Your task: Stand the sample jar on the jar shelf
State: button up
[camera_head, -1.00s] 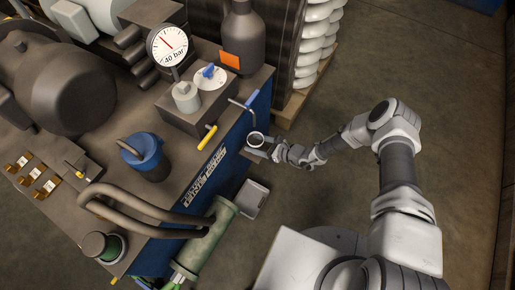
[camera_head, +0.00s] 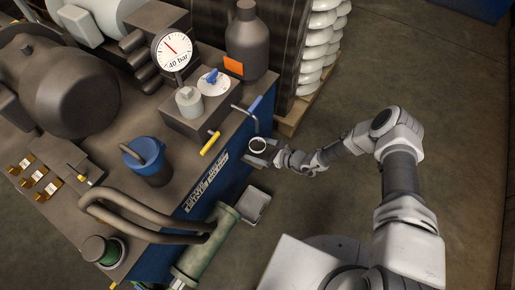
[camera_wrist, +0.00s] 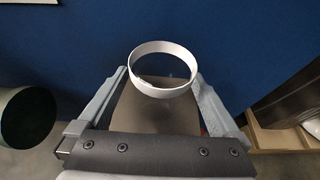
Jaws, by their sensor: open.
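The sample jar (camera_head: 258,145) is a small clear jar with a white ring at its top, beside the blue side of the machine. In the wrist view the jar (camera_wrist: 163,90) looks upright. A flat grey-brown plate (camera_wrist: 140,118), which looks like the jar shelf, lies below it against the blue wall; the jar's base contact is hard to make out. My gripper (camera_head: 263,151) is open around the jar. In the wrist view one finger of my gripper (camera_wrist: 163,92) is on each side, close to the jar; contact cannot be told.
The machine bench (camera_head: 120,205) carries a pressure gauge (camera_head: 172,50), a blue-handled lever (camera_head: 254,105) and a yellow handle (camera_head: 210,143) near the jar. A grey tray (camera_head: 256,205) is low beside it. White insulators (camera_head: 318,45) stand behind. Floor at right is open.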

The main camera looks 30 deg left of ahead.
jog(key=p+v, duration=0.4)
jog(key=v, duration=1.3)
jog(key=shift+r+p, duration=0.2)
jog(key=shift+p, duration=0.2)
jog(key=shift+d, duration=0.15)
jog(key=w+d+r+n+g+h, duration=0.1)
jog(key=d+r+n+h, duration=0.2)
jog(key=r, duration=0.7)
jog(key=w+d+r+n+g, duration=0.15)
jog(key=r+n, duration=0.35)
jog(key=r, duration=0.5)
jog(key=w+d+r+n+h, duration=0.1)
jog(key=d+r+n+h, duration=0.2)
jog(key=r, duration=0.7)
jog(key=s+d+r+n+t+h, duration=0.4)
jog(key=s+d+r, duration=0.4)
jog(key=r, duration=0.4)
jog(key=s+d+r+n+t+h, duration=0.35)
jog(key=s+d+r, duration=0.25)
jog(key=s+r, duration=0.5)
notch_tip(320, 180, up, 19)
jog(key=w+p, duration=0.1)
jog(key=p, duration=1.7)
jog(key=shift+f+g, duration=0.25)
jog(key=shift+g, duration=0.05)
